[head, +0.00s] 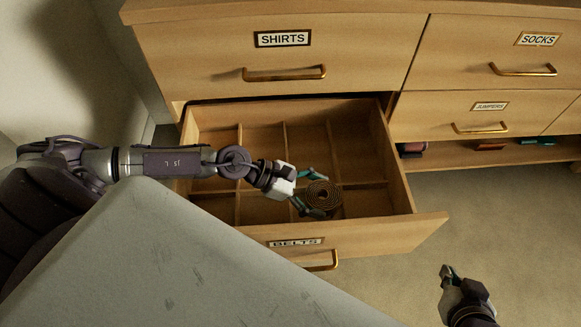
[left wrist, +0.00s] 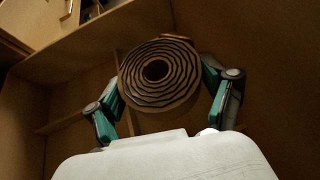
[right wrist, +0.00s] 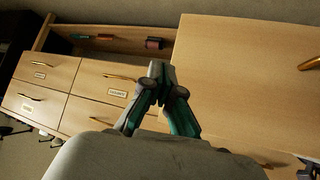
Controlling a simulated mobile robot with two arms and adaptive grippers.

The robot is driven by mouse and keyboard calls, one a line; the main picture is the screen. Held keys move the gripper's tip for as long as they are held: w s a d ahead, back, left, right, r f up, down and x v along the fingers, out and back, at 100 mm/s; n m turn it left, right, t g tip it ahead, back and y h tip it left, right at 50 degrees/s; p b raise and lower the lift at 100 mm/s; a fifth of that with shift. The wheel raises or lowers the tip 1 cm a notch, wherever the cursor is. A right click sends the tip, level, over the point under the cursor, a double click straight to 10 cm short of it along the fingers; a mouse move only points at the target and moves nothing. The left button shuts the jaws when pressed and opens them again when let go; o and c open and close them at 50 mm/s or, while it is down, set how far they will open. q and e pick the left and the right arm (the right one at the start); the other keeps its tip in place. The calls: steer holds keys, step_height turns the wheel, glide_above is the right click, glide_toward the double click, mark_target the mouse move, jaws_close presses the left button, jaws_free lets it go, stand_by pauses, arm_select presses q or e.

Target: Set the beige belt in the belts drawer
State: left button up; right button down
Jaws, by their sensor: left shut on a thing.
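The beige belt (head: 323,195) is a rolled coil with dark edges. My left gripper (head: 318,197) is shut on it, and the left wrist view shows the coil (left wrist: 157,72) between both fingers. The belts drawer (head: 400,228), labelled BELTS, is pulled open and has thin dividers making several compartments. The coil is over the front right part of the drawer; I cannot tell whether it touches the drawer floor. No other belt shows in the drawer. My right gripper (head: 447,271) is out over the floor to the right, and its fingertips (right wrist: 157,70) are together, with nothing between them.
Shut drawers labelled SHIRTS (head: 283,39), SOCKS (head: 537,39) and JUMPERS (head: 489,106) surround the open one. A low shelf at right holds a dark red item (head: 412,147) and other small things. A pale grey surface (head: 200,260) fills the lower left. The floor at right is clear.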

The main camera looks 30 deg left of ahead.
mark_target(317, 202)
arm_select(q)
step_height(317, 202, down, 4)
steer(key=shift+r+b, duration=0.2)
steer(key=shift+b, duration=0.6)
step_height(317, 202, down, 2)
steer(key=shift+f+b, duration=0.25)
steer(key=shift+b, duration=0.35)
steer(key=shift+f, duration=0.4)
step_height(317, 202, down, 3)
steer(key=shift+f+b, duration=0.15)
steer(key=shift+b, duration=0.9)
arm_select(e)
steer(key=w+a+r+t+y, duration=0.2)
steer(key=r+t, duration=0.4)
steer(key=r, duration=0.3)
steer(key=w+a+r+t+y, duration=0.2)
steer(key=w+r+t, duration=0.1)
steer(key=r+t, duration=0.4)
step_height(317, 202, up, 3)
steer(key=shift+r+n, duration=0.15)
steer(key=shift+n, duration=0.15)
steer(key=shift+a, duration=0.1)
arm_select(q)
steer(key=shift+f, duration=0.15)
steer(key=o, duration=1.1)
arm_select(e)
steer(key=shift+s+r+t+y, duration=0.3)
steer(key=shift+r+t, duration=0.2)
steer(key=shift+t, duration=0.1)
